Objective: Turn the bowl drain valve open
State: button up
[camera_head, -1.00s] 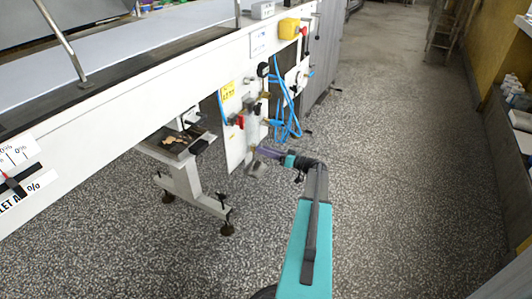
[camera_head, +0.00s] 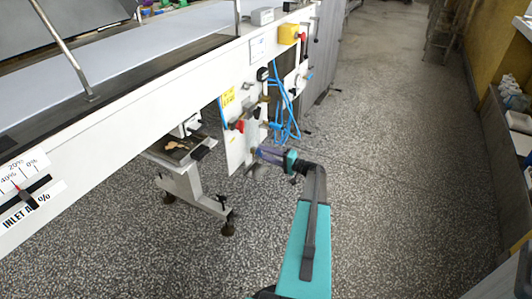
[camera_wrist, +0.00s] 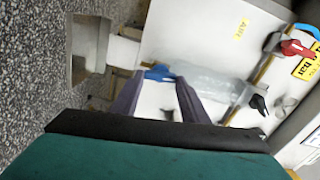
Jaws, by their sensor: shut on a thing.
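My gripper (camera_wrist: 158,76) has purple fingers, and they are closed around a small blue valve handle (camera_wrist: 158,71) in the wrist view. The handle sits at the left end of a clear bowl (camera_wrist: 208,80), which lies across the wrist picture in front of a white panel. In the head view my gripper (camera_head: 260,152) reaches the lower part of the white valve panel (camera_head: 235,148). The blue handle is hidden there behind the fingers. How far the handle is turned is hard to tell.
A red handle (camera_wrist: 297,48) and a black handle (camera_wrist: 258,103) are right of the bowl. Blue hoses (camera_head: 285,125) hang beside the panel. A tray on a stand (camera_head: 180,150) is to the left. Speckled floor (camera_head: 390,170) is open to the right.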

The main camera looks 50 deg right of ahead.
jog(key=shift+m+p, duration=0.4)
jog(key=shift+m, duration=0.5)
jog(key=shift+f, duration=0.1)
jog(key=o, duration=1.1)
jog(key=shift+c, duration=0.2)
jog(key=shift+s, duration=0.1)
jog(key=p+v, duration=0.2)
jog(key=v, duration=1.1)
jog(key=shift+s, duration=0.35)
